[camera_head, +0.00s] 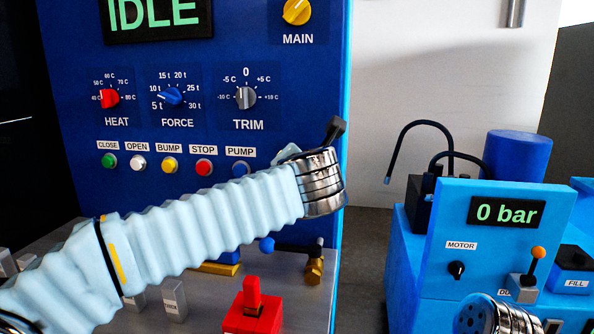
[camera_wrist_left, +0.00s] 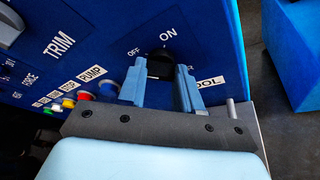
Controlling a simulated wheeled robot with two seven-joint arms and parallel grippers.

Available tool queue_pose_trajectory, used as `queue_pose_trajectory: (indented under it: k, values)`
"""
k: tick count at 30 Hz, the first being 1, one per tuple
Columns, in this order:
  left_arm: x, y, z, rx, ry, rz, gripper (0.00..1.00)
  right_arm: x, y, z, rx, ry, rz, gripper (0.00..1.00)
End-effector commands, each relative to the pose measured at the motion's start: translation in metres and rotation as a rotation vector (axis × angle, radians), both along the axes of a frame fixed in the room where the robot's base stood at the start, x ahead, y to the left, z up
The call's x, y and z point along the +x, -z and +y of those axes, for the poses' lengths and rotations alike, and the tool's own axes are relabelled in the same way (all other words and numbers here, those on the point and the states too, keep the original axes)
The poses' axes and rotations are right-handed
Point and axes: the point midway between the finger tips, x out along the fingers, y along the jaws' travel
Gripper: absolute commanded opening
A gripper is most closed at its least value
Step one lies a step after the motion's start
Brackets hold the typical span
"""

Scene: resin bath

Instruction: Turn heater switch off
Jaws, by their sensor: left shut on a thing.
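My left gripper (camera_wrist_left: 158,78) is at the blue panel (camera_wrist_left: 215,60) in the left wrist view. Its two blue-grey fingers are on either side of a black rotary switch (camera_wrist_left: 160,63) and shut on it. The switch has OFF printed at its left and ON above it. A label ending in "OOL" is partly hidden by a finger. In the head view my left wrist covers this switch. The red HEAT dial (camera_head: 110,98) shows at the upper left, pointing left near 40 C.
Close to my left arm is a row of buttons, including the blue PUMP button (camera_head: 240,170). The yellow MAIN knob (camera_head: 297,11) is above. A red toggle block (camera_head: 253,315) sits below. A blue "0 bar" unit (camera_head: 500,235) stands at the right, across a gap.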

Motion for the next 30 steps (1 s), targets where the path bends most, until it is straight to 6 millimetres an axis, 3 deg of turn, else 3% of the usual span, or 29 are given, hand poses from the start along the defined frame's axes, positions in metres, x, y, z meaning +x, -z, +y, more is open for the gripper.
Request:
queue_pose_trajectory:
  k: [2,3,7,19,23,30]
  values:
    - [0.000,0.003,-0.001,0.000,0.000,0.006,0.04,0.000,0.000,0.000,0.000,0.000,0.000,0.00]
    - [0.000,0.003,-0.001,0.000,-0.001,0.005,0.39,0.000,0.000,0.000,0.000,0.000,0.000,0.00]
    - [0.000,0.002,0.000,0.001,0.000,0.004,0.58,0.000,0.000,0.000,0.000,0.000,0.000,0.00]
    - [-0.009,-0.002,-0.001,0.001,0.002,0.000,0.60,0.000,0.002,0.000,0.000,0.000,0.000,0.00]
    - [-0.032,-0.008,-0.003,0.000,0.002,-0.001,0.60,0.000,0.005,0.000,0.000,0.000,0.000,0.00]
    - [-0.089,-0.025,-0.008,0.000,0.002,-0.001,0.60,0.000,0.009,0.000,-0.001,0.001,0.000,0.00]
